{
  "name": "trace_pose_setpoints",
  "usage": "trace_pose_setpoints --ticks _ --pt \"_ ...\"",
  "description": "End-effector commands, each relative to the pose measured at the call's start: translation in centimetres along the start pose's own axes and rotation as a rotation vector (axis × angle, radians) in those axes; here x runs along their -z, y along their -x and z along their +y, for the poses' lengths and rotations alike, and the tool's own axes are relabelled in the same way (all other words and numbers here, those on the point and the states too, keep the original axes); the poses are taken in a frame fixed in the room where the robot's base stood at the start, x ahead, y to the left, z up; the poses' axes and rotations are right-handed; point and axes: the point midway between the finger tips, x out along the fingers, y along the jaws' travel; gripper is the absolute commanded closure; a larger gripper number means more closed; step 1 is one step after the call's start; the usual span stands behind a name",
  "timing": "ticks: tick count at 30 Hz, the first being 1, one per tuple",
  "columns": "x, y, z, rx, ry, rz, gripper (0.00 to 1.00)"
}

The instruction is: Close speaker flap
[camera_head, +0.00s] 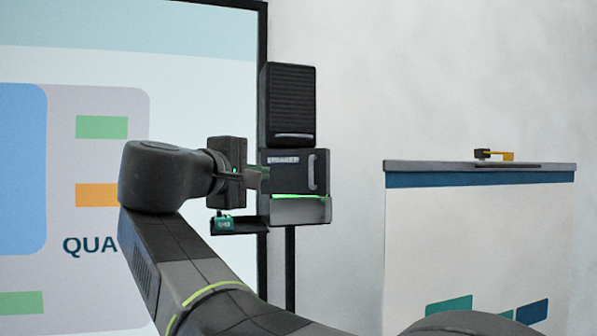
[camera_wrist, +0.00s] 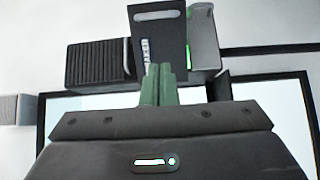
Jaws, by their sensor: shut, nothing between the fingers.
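The speaker flap (camera_head: 297,180) is a dark panel with a pale label and an upright light handle at its right side. It sits in a stack below a ribbed speaker (camera_head: 290,100). In the wrist view the flap (camera_wrist: 160,45) stands out past the stack's outline, so it looks at least partly open. My gripper (camera_head: 259,180) is at the flap's left, label-side edge. In the wrist view its green fingers (camera_wrist: 158,68) are together and empty, with tips overlapping the flap's near end. I cannot tell whether they touch it.
A light grey box (camera_head: 300,211) with a green glowing strip is under the flap. A dark ledge (camera_head: 240,227) with a small green item (camera_head: 222,223) juts out left. A large screen (camera_head: 60,150) stands behind, and a white board (camera_head: 480,240) at right. Bare wall lies between.

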Motion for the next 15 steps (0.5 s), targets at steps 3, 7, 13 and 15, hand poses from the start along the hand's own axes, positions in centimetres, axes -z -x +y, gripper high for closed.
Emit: trace_pose_setpoints --ticks 3,7,13,15 --pt "-0.1 -1.8 0.2 0.002 0.001 -0.005 1.0" --pt "-0.1 -3.7 0.2 0.001 0.001 -0.006 1.0" --pt "-0.1 -6.8 0.2 0.002 0.002 -0.005 1.0" --pt "-0.7 -7.5 0.2 0.001 0.0 -0.005 1.0"
